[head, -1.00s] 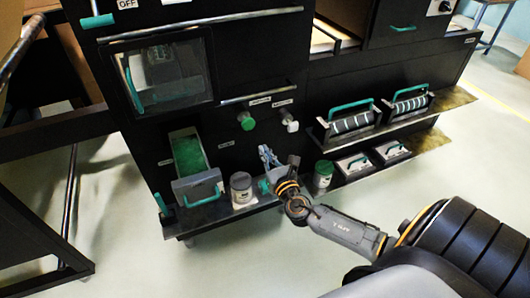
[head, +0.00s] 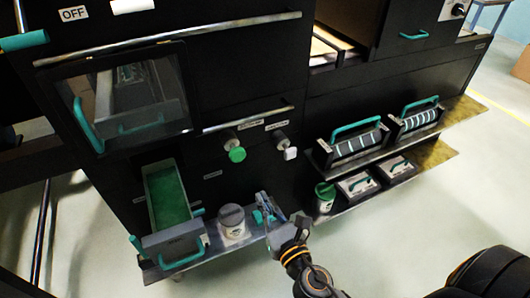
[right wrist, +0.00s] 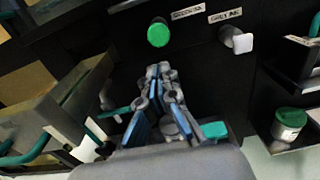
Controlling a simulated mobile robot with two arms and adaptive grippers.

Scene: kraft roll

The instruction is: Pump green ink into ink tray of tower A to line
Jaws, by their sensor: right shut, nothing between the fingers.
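The green ink knob (head: 237,154) sticks out of the black front panel; it also shows in the right wrist view (right wrist: 158,34), beside a label that seems to read green ink. The ink tray (head: 174,245) is pulled out at the lower left, with green ink (head: 167,194) in it. I cannot make out a fill line or a tower letter. My right gripper (head: 264,200) is shut and empty, below and a little right of the green knob, apart from it. Its fingertips (right wrist: 160,70) point up toward that knob in the right wrist view. My left gripper is not in view.
A pale grey ink knob (head: 290,152) sits right of the green one. A grey-lidded jar (head: 232,222) and a green-lidded jar (head: 324,198) stand on the low shelf. Rollers with teal handles (head: 356,130) sit at the right. Open floor lies in front.

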